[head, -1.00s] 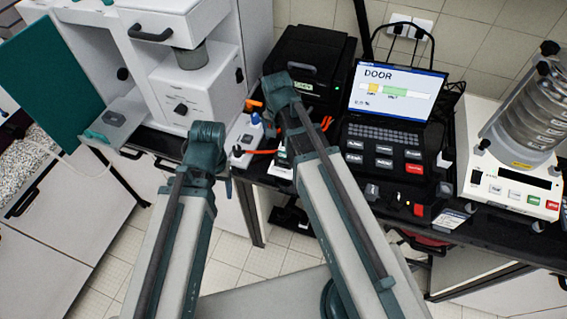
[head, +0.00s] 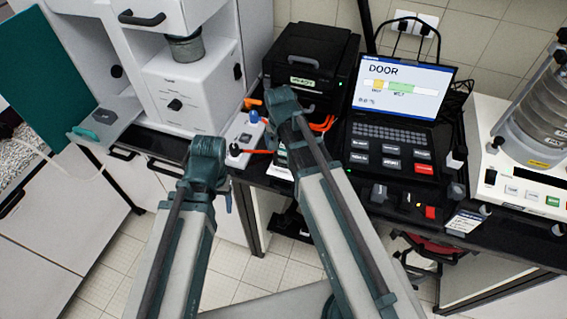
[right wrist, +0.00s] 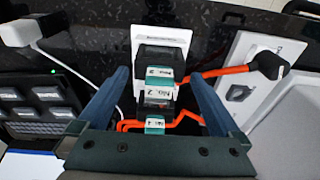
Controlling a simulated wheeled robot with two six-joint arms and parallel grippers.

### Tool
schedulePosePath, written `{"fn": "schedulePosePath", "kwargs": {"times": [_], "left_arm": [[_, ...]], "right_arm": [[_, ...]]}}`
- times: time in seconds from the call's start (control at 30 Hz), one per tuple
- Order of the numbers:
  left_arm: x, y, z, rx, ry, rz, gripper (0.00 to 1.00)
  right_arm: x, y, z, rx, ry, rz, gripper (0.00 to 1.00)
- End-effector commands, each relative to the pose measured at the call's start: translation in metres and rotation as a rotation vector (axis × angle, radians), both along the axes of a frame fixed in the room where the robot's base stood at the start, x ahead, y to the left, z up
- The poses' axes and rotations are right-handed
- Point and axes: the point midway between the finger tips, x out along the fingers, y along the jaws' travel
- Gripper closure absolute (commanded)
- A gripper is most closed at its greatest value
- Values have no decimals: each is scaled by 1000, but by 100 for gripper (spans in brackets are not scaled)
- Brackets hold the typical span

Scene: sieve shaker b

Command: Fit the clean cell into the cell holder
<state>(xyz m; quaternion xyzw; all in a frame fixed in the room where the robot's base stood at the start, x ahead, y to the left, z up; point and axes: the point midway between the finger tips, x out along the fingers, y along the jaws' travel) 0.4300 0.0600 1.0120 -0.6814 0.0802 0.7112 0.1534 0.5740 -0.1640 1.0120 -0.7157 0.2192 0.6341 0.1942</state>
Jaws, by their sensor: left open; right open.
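My right gripper (right wrist: 159,78) is open in the right wrist view, its two blue fingers apart with nothing between the tips. Below it is a dark block (right wrist: 160,62) with teal labels on a white plate (right wrist: 145,35); one label appears to read "No. 2". An orange cable (right wrist: 215,70) runs from there to a black piece (right wrist: 268,65). I cannot tell which pieces are the clean cell and the cell holder.
A black box (head: 318,48) stands behind the arms, beside a laptop (head: 405,90) showing "DOOR". A button panel (head: 390,155) lies before it. A white cabinet (head: 190,90) is at left, a sieve shaker (head: 540,130) at right.

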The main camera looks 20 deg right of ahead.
Motion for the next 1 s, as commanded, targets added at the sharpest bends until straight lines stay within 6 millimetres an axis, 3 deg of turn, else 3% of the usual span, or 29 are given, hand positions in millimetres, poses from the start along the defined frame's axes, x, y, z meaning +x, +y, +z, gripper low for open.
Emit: {"fn": "schedulePosePath", "kwargs": {"times": [0.03, 0.2, 0.5, 1.0], "left_arm": [[0, 0, -13, 0, 0, 0, 35], [0, 0, -31, 0, 0, 1, 35], [0, 0, -31, 0, 0, 1, 35], [0, 0, -31, 0, 0, 1, 35]], "right_arm": [[-1, -1, -14, 0, 0, 0, 0], [1, -2, -31, 0, 0, 0, 0], [1, -2, -31, 0, 0, 0, 0], [1, -2, -31, 0, 0, 0, 90]]}}
